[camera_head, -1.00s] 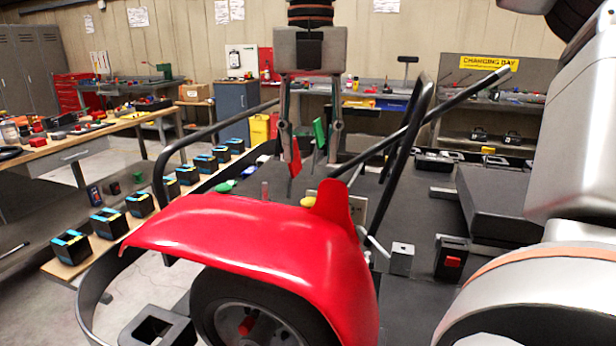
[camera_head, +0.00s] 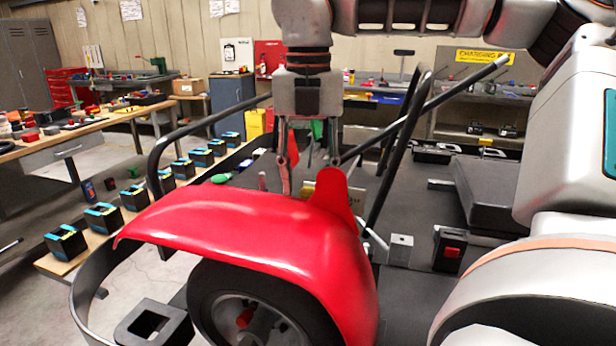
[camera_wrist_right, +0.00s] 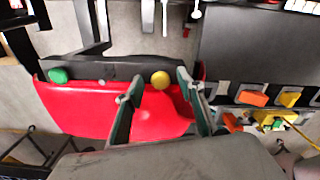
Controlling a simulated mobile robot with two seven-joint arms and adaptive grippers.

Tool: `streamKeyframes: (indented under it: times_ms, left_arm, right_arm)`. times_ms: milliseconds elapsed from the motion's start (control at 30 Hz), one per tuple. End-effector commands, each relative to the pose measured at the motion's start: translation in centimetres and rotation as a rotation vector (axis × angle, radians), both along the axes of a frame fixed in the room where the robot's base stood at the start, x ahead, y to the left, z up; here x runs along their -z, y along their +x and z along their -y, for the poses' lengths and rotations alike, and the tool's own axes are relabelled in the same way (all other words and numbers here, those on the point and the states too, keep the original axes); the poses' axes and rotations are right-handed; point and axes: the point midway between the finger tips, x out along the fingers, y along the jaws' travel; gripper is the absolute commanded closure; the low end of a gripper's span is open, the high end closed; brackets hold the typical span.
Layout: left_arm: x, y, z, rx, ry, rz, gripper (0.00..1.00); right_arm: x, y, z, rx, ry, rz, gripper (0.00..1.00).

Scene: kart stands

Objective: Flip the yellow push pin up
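The yellow push pin (camera_wrist_right: 160,78) shows as a round yellow cap in the right wrist view, on a dark bar along the edge of the red fender (camera_wrist_right: 85,110). My right gripper (camera_head: 310,174) points down behind the fender. It is open and empty, and in the wrist view its fingertips (camera_wrist_right: 157,88) lie on either side of the yellow cap. Contact cannot be told. My left gripper is not in view.
A green round cap (camera_wrist_right: 58,76) sits on the same bar, left of the yellow one. Black tubes (camera_head: 410,115) of the kart frame rise close to the right gripper. Several black boxes (camera_head: 103,218) stand on a low board at left.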

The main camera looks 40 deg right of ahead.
Motion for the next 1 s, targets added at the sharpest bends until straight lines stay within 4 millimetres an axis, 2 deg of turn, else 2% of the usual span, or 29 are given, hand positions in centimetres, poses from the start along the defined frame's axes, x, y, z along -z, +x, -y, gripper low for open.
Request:
streamKeyframes:
  times_ms: [33, 167, 367, 567, 800, 833, 867, 900, 1000]
  left_arm:
    - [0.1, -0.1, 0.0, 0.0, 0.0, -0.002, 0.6]
    - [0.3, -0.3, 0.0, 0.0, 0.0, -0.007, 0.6]
    - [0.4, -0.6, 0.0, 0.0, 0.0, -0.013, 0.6]
    - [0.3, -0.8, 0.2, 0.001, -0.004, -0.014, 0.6]
    - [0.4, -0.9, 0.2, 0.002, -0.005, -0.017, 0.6]
    - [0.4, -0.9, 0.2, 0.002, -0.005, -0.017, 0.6]
    - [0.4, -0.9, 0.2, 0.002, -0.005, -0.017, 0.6]
    - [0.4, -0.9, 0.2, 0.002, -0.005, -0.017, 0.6]
    - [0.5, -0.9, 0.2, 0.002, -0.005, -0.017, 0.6]
  right_arm:
    - [0.0, 0.0, 0.0, 0.0, 0.0, 0.0, 0.67]
    - [0.0, 0.0, 0.0, 0.0, 0.0, 0.0, 1.0]
    - [-0.2, 0.0, 0.0, 0.0, -0.001, 0.0, 1.0]
    - [-1.8, 0.0, 0.0, 0.0, -0.004, 0.002, 1.0]
    - [-1.9, 0.0, 0.0, -0.001, 0.0, 0.004, 1.0]
    - [-1.9, 0.0, 0.0, 0.0, 0.0, 0.004, 0.74]
    - [-1.9, 0.0, 0.0, -0.001, 0.0, 0.004, 0.66]
    - [-1.9, 0.0, 0.0, -0.001, 0.0, 0.004, 0.62]
    - [-1.8, 0.0, 0.0, -0.001, 0.0, 0.003, 0.62]
